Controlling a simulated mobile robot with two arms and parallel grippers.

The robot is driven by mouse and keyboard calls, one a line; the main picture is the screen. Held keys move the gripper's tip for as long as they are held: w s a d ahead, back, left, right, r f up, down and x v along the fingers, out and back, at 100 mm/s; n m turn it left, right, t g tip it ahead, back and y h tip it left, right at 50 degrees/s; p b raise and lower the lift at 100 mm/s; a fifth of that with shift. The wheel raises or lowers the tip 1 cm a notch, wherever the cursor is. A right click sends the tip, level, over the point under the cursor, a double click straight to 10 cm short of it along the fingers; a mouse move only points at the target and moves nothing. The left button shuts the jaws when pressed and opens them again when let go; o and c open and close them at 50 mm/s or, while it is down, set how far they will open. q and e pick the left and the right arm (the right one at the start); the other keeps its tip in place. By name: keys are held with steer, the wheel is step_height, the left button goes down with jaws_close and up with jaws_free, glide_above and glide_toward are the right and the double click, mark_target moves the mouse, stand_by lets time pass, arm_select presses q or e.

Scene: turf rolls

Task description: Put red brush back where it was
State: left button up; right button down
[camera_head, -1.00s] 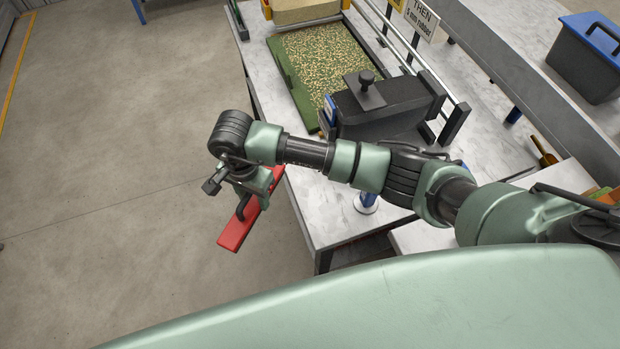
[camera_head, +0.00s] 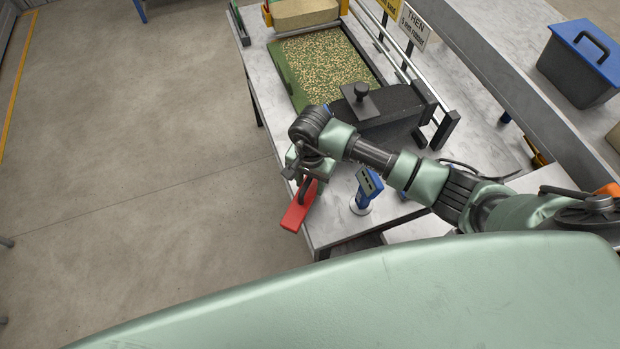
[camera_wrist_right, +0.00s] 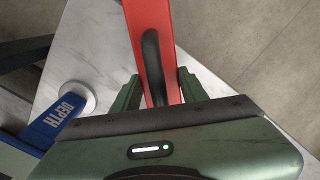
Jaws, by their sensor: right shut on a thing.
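The red brush (camera_head: 296,217) hangs from my right gripper (camera_head: 305,187), near the left edge of the table's front end. The gripper is shut on the brush's dark, arched handle. In the right wrist view the red brush (camera_wrist_right: 150,28) runs up from between the two green fingers (camera_wrist_right: 158,95), with the dark handle along it. Part of the brush is hidden by the gripper. Its height above the table edge is hard to tell. My left gripper is not in view.
A blue depth gauge (camera_head: 366,188) stands on the table (camera_head: 334,222) right of the brush. A dark hopper-like box (camera_head: 385,104) and a green-edged tray of granules (camera_head: 325,62) lie further back. A blue-lidded box (camera_head: 580,65) stands on the bench at right. The floor at left is clear.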

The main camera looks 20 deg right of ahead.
steer(key=shift+a, duration=0.15)
steer(key=shift+w+f, duration=0.1)
steer(key=shift+f, duration=0.05)
steer(key=c, duration=0.8)
jaws_free()
steer(key=shift+o, duration=0.2)
step_height(320, 180, up, 12)
steer(key=shift+r+b, duration=0.15)
steer(key=shift+b, duration=1)
